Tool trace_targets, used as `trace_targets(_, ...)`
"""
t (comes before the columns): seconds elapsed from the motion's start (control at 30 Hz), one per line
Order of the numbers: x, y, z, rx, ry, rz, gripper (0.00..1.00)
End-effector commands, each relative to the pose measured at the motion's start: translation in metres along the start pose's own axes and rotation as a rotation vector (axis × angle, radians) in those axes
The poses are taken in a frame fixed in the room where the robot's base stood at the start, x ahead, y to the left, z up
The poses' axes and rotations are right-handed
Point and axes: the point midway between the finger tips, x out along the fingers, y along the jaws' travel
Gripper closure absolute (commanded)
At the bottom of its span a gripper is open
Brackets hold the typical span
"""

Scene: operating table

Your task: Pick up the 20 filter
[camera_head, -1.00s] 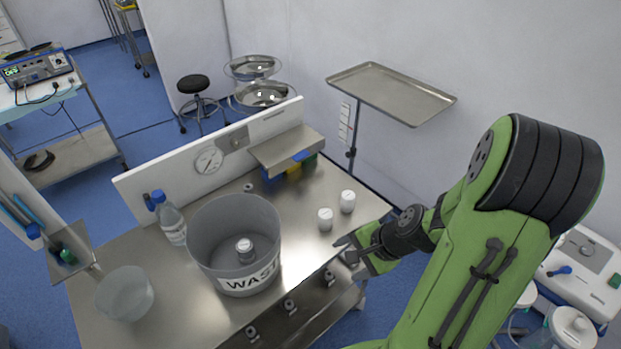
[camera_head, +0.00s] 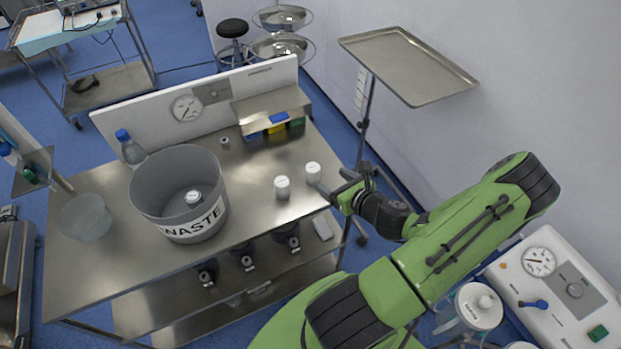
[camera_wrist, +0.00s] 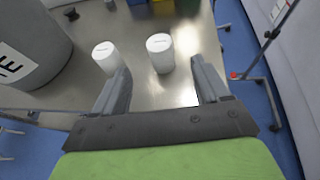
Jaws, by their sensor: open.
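Two white cylindrical filters stand upright on the metal table. The left filter (camera_head: 282,187) and the right filter (camera_head: 313,172) are close together near the table's right end. No number is readable on either lid. My gripper (camera_head: 332,183) is open and empty at the table's right edge, just right of the right filter. In the wrist view the right filter (camera_wrist: 160,53) stands ahead, between the lines of the two fingers, just beyond the tips. The left filter (camera_wrist: 107,57) stands in front of the left finger. A third white-topped cylinder (camera_head: 193,197) lies inside the waste bin.
The grey waste bin (camera_head: 150,205) stands left of the filters. A bottle (camera_head: 131,150) and a clear bowl (camera_head: 85,217) are farther left. A raised shelf (camera_head: 262,108) with coloured boxes stands at the back. A tray on a pole (camera_head: 410,70) is behind my arm. The table between bin and filters is clear.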

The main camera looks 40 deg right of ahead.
Motion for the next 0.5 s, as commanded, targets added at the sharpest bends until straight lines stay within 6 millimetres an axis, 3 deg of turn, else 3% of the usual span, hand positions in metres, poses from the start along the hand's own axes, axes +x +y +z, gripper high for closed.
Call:
trace_targets(0.03, 0.007, 0.000, -0.009, -0.009, 0.005, 0.002, 0.25)
trace_targets(0.27, 0.025, 0.002, -0.005, -0.012, -0.005, 0.002, 0.25)
trace_targets(0.5, 0.069, 0.002, 0.001, -0.006, -0.006, 0.003, 0.25)
